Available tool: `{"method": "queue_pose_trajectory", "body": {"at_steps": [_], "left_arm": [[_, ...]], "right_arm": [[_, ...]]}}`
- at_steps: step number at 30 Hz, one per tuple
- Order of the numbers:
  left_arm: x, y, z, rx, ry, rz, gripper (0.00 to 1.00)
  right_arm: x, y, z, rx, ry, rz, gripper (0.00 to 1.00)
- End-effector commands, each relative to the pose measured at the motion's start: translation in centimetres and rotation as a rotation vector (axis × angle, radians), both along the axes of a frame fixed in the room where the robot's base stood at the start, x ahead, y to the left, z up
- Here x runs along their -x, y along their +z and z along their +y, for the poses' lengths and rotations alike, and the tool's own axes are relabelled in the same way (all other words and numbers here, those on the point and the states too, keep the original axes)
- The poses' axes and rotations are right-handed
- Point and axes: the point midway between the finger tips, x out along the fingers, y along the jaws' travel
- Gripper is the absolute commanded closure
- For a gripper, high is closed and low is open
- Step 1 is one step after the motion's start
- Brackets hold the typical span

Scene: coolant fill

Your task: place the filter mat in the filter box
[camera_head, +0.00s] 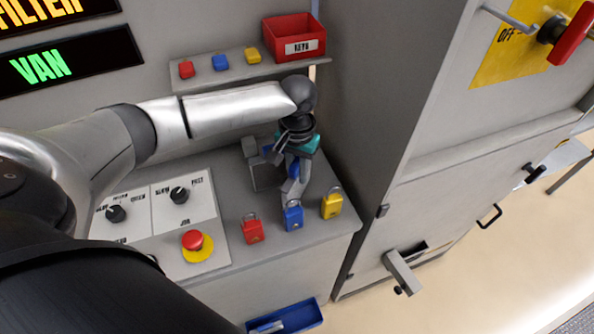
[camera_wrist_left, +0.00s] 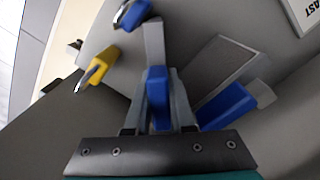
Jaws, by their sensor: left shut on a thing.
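My left gripper (camera_head: 292,178) points down over the grey bench, in front of the red bin. In the left wrist view my left gripper (camera_wrist_left: 158,112) is shut on a blue-and-grey piece (camera_wrist_left: 157,85), a blue grip with a grey bar reaching past the fingertips. Close beside it is a flat grey panel (camera_wrist_left: 215,62), with a blue block and a grey block at its edge; the panel (camera_head: 265,175) is partly hidden behind the gripper in the head view. I cannot make out for certain which piece is the filter mat or the filter box. My right gripper is not in view.
Red (camera_head: 252,231), blue (camera_head: 293,218) and yellow (camera_head: 332,205) padlocks stand along the bench's front edge. A red stop button (camera_head: 193,240) and knobs are to the left. A red bin (camera_head: 296,38) sits on the back shelf. A tall grey cabinet (camera_head: 375,110) borders the right.

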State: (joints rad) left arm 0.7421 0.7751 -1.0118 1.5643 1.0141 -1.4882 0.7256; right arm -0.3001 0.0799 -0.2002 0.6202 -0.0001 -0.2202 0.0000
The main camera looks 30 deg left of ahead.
Motion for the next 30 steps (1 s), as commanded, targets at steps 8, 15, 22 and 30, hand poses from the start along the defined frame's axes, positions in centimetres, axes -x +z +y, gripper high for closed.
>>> {"method": "queue_pose_trajectory", "body": {"at_steps": [8, 15, 22, 30], "left_arm": [[0.0, -0.2, 0.0, 0.0, 0.0, 0.001, 1.0], [0.0, -0.2, 0.0, 0.0, 0.0, 0.0, 0.53], [0.0, -0.2, 0.0, 0.0, 0.001, 0.0, 0.48], [-0.1, 2.0, 0.0, 0.001, 0.001, -0.002, 0.48]], "right_arm": [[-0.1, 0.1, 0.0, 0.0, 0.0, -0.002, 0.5], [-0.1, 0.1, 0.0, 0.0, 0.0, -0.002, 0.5], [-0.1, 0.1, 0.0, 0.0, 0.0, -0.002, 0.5], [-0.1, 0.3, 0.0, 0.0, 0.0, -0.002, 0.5]]}}
